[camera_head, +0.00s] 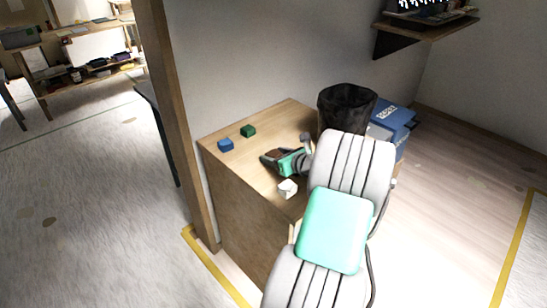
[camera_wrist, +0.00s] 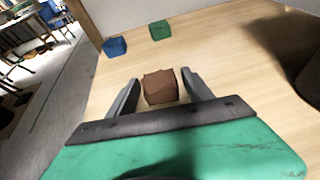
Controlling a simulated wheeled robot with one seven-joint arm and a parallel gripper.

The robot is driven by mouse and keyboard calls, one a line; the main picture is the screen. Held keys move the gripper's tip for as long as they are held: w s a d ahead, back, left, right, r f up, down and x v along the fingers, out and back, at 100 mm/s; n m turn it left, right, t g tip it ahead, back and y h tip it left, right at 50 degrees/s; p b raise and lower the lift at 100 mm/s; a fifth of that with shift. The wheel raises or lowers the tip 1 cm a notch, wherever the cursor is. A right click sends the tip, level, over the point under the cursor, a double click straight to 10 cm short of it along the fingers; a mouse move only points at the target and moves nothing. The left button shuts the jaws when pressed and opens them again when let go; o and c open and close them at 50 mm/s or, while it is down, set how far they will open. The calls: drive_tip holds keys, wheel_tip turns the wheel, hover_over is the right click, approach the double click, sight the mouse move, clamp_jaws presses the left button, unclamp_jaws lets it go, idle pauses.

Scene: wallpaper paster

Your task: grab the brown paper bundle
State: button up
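The brown paper bundle (camera_wrist: 161,87) is a small, creased brown block on the wooden table top. In the wrist view it sits between the two fingers of my gripper (camera_wrist: 160,77). Most of the bundle is hidden there by my gripper.
A blue block (camera_head: 226,145) and a green block (camera_head: 248,131) lie towards the table's left side. A white lump (camera_head: 287,188) is near the front edge.

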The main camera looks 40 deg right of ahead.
drive_tip(key=c, duration=1.1)
